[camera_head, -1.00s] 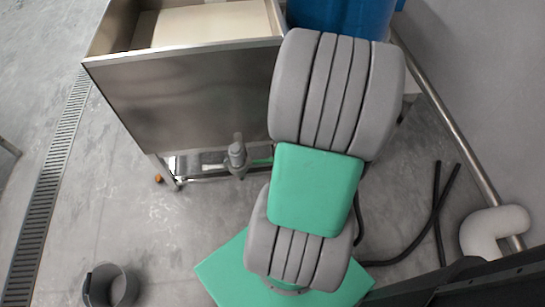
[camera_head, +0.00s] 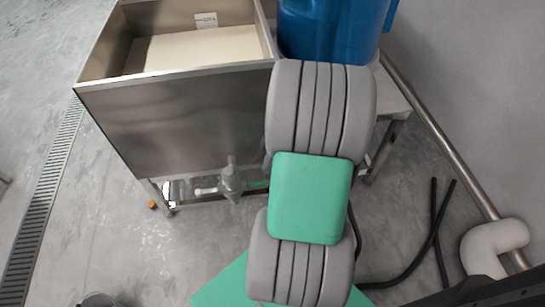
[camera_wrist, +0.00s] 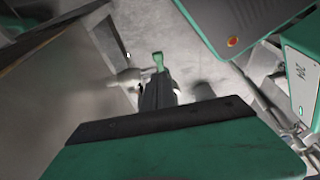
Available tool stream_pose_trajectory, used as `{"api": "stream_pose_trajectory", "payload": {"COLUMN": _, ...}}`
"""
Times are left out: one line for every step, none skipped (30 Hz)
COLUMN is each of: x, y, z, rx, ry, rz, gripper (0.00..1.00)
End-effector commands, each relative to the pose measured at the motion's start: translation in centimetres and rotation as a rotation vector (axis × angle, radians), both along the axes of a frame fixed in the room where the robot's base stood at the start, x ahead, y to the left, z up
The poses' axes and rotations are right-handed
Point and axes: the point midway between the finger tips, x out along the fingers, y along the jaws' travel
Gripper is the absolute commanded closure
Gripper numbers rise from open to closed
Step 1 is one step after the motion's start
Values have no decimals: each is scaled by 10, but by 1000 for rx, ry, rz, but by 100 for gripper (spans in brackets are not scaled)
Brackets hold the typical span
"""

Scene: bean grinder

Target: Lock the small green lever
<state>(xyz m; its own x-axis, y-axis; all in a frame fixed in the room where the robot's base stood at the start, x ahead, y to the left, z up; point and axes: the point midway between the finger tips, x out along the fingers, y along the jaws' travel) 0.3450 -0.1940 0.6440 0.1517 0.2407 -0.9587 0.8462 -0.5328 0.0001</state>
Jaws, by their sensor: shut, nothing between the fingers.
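The small green lever (camera_wrist: 158,60) shows in the wrist view just beyond my fingertips. It stands at the end of a pale grey valve pipe (camera_wrist: 127,77) that comes out of a steel bin. My gripper (camera_wrist: 158,84) is shut and empty, its dark fingers pointing at the lever. Whether the fingers touch the lever I cannot tell. In the head view the grey valve (camera_head: 231,180) hangs below the front of the bin, with a bit of green beside it, partly behind my arm. My gripper is hidden by my arm there.
The open steel bin (camera_head: 180,120) stands on a frame in the head view. A blue barrel (camera_head: 325,30) is behind my arm. A wall pipe (camera_head: 440,130) and dark hoses (camera_head: 425,240) lie to the right. Green machine housings (camera_wrist: 245,22) stand at the upper right of the wrist view.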

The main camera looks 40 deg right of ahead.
Motion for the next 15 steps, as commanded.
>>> {"api": "stream_pose_trajectory", "payload": {"x": 1, "y": 3, "z": -13, "rx": 2, "ry": 3, "rz": 2, "gripper": 100}}
{"api": "stream_pose_trajectory", "payload": {"x": 2, "y": 5, "z": -19, "rx": 2, "ry": 3, "rz": 2, "gripper": 100}}
{"api": "stream_pose_trajectory", "payload": {"x": 2, "y": 5, "z": -27, "rx": 3, "ry": 3, "rz": 0, "gripper": 100}}
{"api": "stream_pose_trajectory", "payload": {"x": 2, "y": 4, "z": -33, "rx": 2, "ry": 1, "rz": 0, "gripper": 100}}
{"api": "stream_pose_trajectory", "payload": {"x": 2, "y": 4, "z": -37, "rx": 1, "ry": 2, "rz": 0, "gripper": 100}}
{"api": "stream_pose_trajectory", "payload": {"x": 2, "y": 4, "z": -43, "rx": 1, "ry": 2, "rz": -1, "gripper": 100}}
{"api": "stream_pose_trajectory", "payload": {"x": 2, "y": 4, "z": -46, "rx": 1, "ry": 1, "rz": -2, "gripper": 100}}
{"api": "stream_pose_trajectory", "payload": {"x": 2, "y": 4, "z": -49, "rx": 1, "ry": 1, "rz": -2, "gripper": 100}}
{"api": "stream_pose_trajectory", "payload": {"x": 2, "y": 4, "z": -52, "rx": 1, "ry": 1, "rz": -1, "gripper": 100}}
{"api": "stream_pose_trajectory", "payload": {"x": 2, "y": 4, "z": -53, "rx": 0, "ry": 2, "rz": -1, "gripper": 100}}
{"api": "stream_pose_trajectory", "payload": {"x": 2, "y": 4, "z": -54, "rx": -1, "ry": 1, "rz": -1, "gripper": 100}}
{"api": "stream_pose_trajectory", "payload": {"x": 3, "y": 4, "z": -55, "rx": -1, "ry": 1, "rz": -1, "gripper": 100}}
{"api": "stream_pose_trajectory", "payload": {"x": 2, "y": 4, "z": -55, "rx": -1, "ry": 1, "rz": -1, "gripper": 100}}
{"api": "stream_pose_trajectory", "payload": {"x": 3, "y": 4, "z": -55, "rx": -1, "ry": 0, "rz": -1, "gripper": 100}}
{"api": "stream_pose_trajectory", "payload": {"x": 3, "y": 3, "z": -55, "rx": -1, "ry": 0, "rz": -1, "gripper": 100}}
